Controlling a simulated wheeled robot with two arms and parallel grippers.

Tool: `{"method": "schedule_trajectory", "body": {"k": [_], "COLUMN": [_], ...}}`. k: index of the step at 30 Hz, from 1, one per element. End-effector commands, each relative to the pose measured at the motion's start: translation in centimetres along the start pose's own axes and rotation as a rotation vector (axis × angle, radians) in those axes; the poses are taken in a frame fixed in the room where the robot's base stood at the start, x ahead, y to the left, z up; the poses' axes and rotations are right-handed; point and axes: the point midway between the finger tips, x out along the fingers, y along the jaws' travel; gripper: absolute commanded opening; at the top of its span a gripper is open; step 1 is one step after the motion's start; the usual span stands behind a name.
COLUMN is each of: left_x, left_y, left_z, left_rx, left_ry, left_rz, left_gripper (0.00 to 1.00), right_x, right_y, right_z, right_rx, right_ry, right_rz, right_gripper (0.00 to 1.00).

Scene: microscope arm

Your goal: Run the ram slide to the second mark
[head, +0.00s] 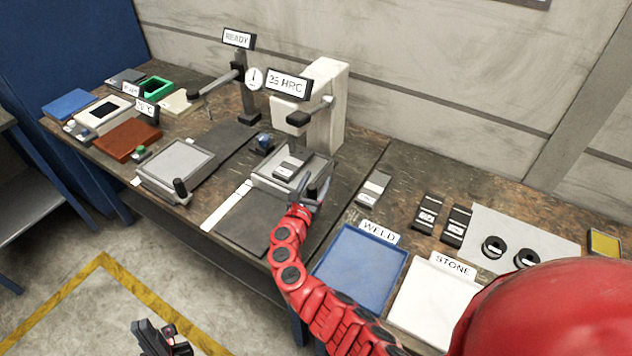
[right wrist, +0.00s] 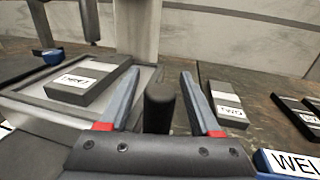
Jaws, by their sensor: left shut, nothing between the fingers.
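A pale slide plate (head: 262,180) sits under the white tester (head: 327,105) marked 25 HRC. A dark labelled block (head: 290,167) lies on it; this block (right wrist: 88,84) also shows in the right wrist view. A black upright handle post (right wrist: 159,106) stands at the slide's near right corner. My right gripper (head: 311,192) is open around the post; in the right wrist view its fingers (right wrist: 160,100) stand either side with gaps. A white strip (head: 226,206) runs beside the slide's dark track; its marks are too small to read. My left gripper (head: 160,340) is shut and empty, low over the floor.
A blue WELD tray (head: 362,268) and white STONE tray (head: 436,305) lie right. Labelled blocks (head: 374,187) stand behind them. The dark track (head: 250,225) before the slide is clear.

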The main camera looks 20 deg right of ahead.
Motion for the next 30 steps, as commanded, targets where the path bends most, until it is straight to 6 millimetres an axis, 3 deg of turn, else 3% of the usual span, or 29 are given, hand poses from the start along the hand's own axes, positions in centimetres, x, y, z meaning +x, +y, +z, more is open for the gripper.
{"method": "schedule_trajectory", "body": {"k": [5,11,17,24,30], "left_x": [0.0,-0.1,-0.7,-1.9,-2.5], "left_y": [0.0,0.0,0.0,0.1,0.1], "left_z": [0.0,0.0,0.1,0.3,0.4], "left_rx": [0.0,0.0,0.0,0.0,0.0], "left_ry": [0.0,0.0,0.0,0.0,0.0], "left_rz": [0.0,0.0,0.0,0.0,0.0], "left_gripper": [0.0,0.0,0.0,0.0,0.0], "right_x": [-0.2,-2.1,-6.3,-12.6,-16.1], "right_y": [0.1,0.1,0.1,0.2,0.1], "right_z": [0.0,0.0,-0.3,-0.4,-0.2], "right_rx": [0.0,0.001,0.001,0.0,0.0], "right_ry": [0.0,-0.003,0.001,0.001,0.001], "right_rz": [0.001,0.003,0.007,0.008,0.004], "right_gripper": [0.64,0.64,0.64,0.64,0.64]}}
